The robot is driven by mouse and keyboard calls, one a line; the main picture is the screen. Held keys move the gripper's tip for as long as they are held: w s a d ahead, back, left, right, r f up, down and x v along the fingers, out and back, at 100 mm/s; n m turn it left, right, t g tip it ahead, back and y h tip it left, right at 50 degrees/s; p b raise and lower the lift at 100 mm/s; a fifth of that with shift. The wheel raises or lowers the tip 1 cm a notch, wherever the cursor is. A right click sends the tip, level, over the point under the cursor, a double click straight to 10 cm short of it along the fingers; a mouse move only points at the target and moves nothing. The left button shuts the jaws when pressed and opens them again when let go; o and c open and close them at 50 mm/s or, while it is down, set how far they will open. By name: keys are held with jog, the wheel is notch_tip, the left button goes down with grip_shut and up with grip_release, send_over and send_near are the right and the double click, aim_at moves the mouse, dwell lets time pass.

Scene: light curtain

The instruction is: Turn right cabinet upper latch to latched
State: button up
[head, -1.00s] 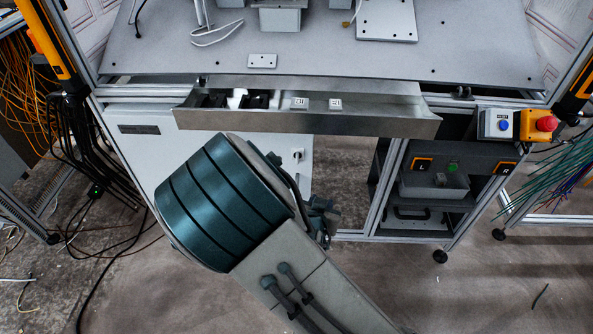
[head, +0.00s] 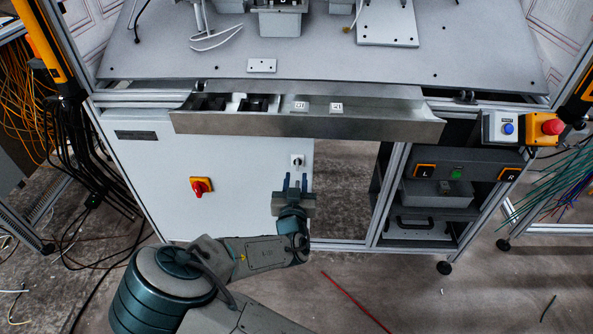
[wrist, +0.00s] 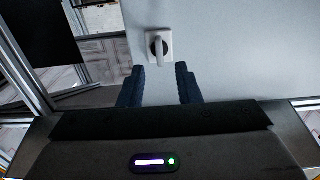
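The latch (head: 297,161) is a small white square plate with a dark round centre and a grey handle, near the upper right edge of the white cabinet door (head: 150,185). In the wrist view the latch (wrist: 159,47) sits just beyond my fingertips, with its handle pointing roughly down. My gripper (head: 295,180) is in front of the door, just below the latch in the head view. In the wrist view my gripper (wrist: 159,72) is open, its two blue fingers apart with nothing between them. I cannot tell whether the fingertips touch the door.
A red rotary switch on a yellow plate (head: 201,187) sits on the door left of my gripper. A metal tray (head: 300,125) juts out above the latch. An open shelf bay (head: 430,195) stands to the right. Floor in front is mostly clear.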

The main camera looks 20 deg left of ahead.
aim_at(297, 166)
jog(key=shift+x, duration=2.25)
jog(key=shift+c, duration=0.3)
grip_shut()
